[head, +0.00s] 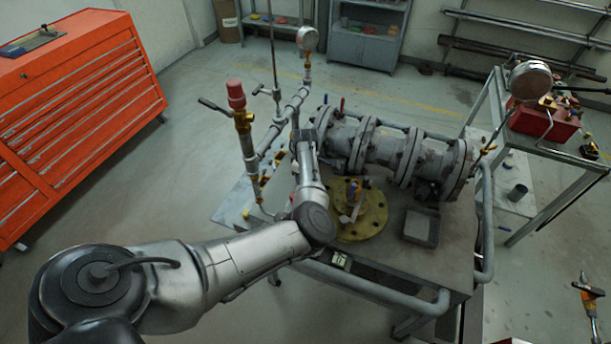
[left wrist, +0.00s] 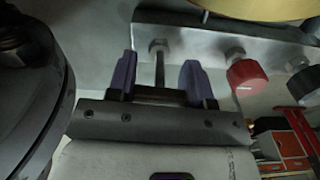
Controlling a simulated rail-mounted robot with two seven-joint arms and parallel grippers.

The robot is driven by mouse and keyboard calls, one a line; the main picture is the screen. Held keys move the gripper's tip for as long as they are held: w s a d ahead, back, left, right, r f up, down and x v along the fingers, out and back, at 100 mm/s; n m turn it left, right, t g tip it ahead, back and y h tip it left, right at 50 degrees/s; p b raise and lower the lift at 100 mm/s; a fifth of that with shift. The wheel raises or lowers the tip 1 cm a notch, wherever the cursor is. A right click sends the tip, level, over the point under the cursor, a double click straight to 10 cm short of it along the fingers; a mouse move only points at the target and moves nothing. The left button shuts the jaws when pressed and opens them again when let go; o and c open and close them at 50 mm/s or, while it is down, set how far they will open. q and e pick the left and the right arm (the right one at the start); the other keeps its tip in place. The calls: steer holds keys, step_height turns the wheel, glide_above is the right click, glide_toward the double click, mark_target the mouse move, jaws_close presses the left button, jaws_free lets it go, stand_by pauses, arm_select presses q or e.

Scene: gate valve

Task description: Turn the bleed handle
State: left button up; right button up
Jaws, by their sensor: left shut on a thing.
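My left gripper (left wrist: 160,80) shows in the left wrist view with two purple fingertips. Between them is a T-shaped bleed handle (left wrist: 159,66): a thin metal stem rising to a nut on a grey metal block (left wrist: 218,38), with a dark crossbar spanning the fingers. The gripper is shut on this handle. In the head view my left arm reaches over the bench to the pipework left of the flanged valve body (head: 385,145). The arm hides the handle and fingertips there. My right gripper is in neither view.
A red knob (left wrist: 246,76) sits on the block close to the right fingertip. In the head view a red-capped relief valve (head: 237,95), pressure gauge (head: 307,38) and thin pipes stand near my left arm. A brass flange (head: 372,218) lies on the bench.

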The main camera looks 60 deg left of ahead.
arm_select(q)
steer(key=o, duration=0.9)
steer(key=shift+r, duration=0.55)
step_height(320, 180, up, 13)
steer(key=shift+f+p, duration=0.1)
steer(key=shift+p, duration=0.9)
